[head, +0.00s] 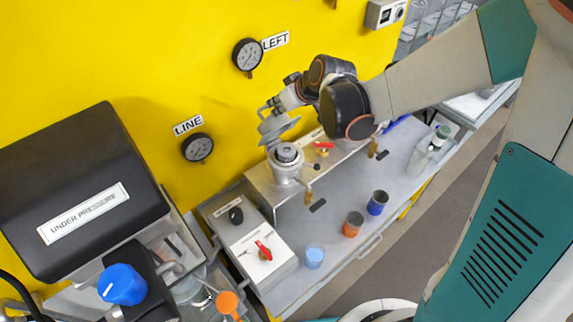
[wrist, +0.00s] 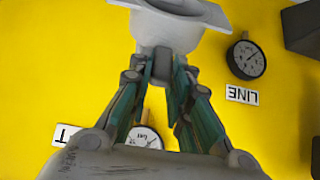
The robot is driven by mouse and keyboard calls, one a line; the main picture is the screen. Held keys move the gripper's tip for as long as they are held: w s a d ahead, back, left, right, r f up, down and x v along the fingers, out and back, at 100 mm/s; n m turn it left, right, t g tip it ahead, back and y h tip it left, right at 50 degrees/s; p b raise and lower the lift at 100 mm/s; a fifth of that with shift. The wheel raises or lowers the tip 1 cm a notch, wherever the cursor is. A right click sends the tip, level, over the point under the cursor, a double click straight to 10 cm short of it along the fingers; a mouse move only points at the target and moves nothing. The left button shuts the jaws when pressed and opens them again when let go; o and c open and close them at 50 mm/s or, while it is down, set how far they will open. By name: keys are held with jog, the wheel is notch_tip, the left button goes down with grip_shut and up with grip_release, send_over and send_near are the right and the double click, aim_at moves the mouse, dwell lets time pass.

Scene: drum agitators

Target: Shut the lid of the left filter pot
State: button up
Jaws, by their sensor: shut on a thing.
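The left filter pot (head: 287,172) is a pale metal cup on the raised metal shelf, below the gauge labelled LEFT. Its grey lid (head: 279,127) stands up and tilted above the pot's back side, so the pot's top shows open. My gripper (head: 272,106) is at the lid's upper edge. In the wrist view my gripper (wrist: 162,62) has its fingers closed on a small grey tab of the lid (wrist: 180,20). The hinge is too small to make out. My arm hides part of the shelf to the right.
A red-handled valve (head: 323,146) sits right of the pot. Blue (head: 377,203), orange (head: 352,224) and light blue (head: 314,257) cups stand on the bench in front. A control box (head: 262,252) with a red switch is front left. The yellow wall with gauges is close behind.

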jog(key=shift+s+d+f+b, duration=0.25)
jog(key=shift+s+d+b, duration=0.1)
jog(key=shift+s, duration=0.2)
jog(key=shift+s+d+f+b, duration=0.2)
jog(key=shift+s+d+f, duration=0.15)
jog(key=shift+s, duration=0.25)
jog(key=shift+s+d+f+b, duration=0.2)
jog(key=shift+s+d+b, duration=0.15)
jog(key=shift+s, duration=0.2)
jog(key=shift+d+f, duration=0.1)
jog(key=s+d+f+b, duration=0.1)
jog(key=s+f+b, duration=0.1)
jog(key=shift+s+d+f, duration=0.2)
jog(key=shift+s+d, duration=0.15)
jog(key=shift+s, duration=0.05)
jog(key=shift+f, duration=0.1)
